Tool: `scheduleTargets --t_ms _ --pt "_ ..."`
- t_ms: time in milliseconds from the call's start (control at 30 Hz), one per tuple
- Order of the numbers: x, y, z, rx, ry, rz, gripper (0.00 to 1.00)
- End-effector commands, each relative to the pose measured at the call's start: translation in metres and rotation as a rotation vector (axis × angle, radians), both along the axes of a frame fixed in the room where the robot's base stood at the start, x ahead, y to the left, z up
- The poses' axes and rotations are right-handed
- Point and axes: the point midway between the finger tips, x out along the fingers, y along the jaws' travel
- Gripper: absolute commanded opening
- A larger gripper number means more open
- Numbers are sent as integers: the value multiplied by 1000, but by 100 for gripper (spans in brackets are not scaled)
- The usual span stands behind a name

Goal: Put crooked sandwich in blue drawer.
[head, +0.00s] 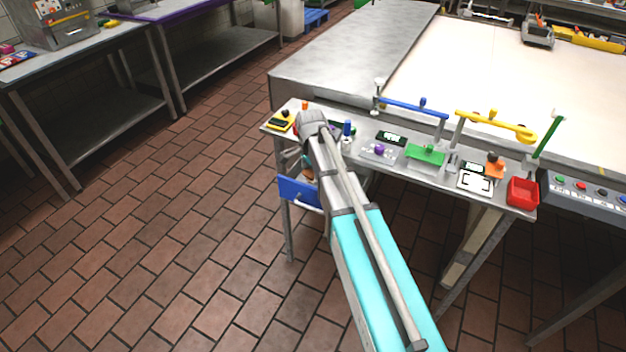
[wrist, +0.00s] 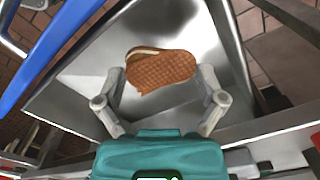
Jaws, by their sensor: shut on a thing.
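The crooked sandwich (wrist: 165,72) is a brown waffle-patterned biscuit with a cream edge on its upper left in the wrist view. My gripper (wrist: 161,82) is shut on it, one finger at each side. Behind it lies the bare grey metal inside of the open blue drawer (wrist: 62,48), whose blue front runs along the left. In the head view the drawer's blue front (head: 299,192) sticks out under the table's left end. My arm partly hides the drawer and gripper there. I cannot tell whether the sandwich touches the drawer floor.
A wide conveyor (head: 480,70) lies behind. The tiled floor at left is clear.

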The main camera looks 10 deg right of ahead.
Motion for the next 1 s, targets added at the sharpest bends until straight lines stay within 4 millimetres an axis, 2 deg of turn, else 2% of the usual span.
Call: scheduleTargets --t_ms 167,300,600,1000 --pt "3 1 -4 0 0 0 67" --pt "10 2 -14 0 0 0 67" --pt "8 2 -38 0 0 0 67" --pt "8 2 -40 0 0 0 67"
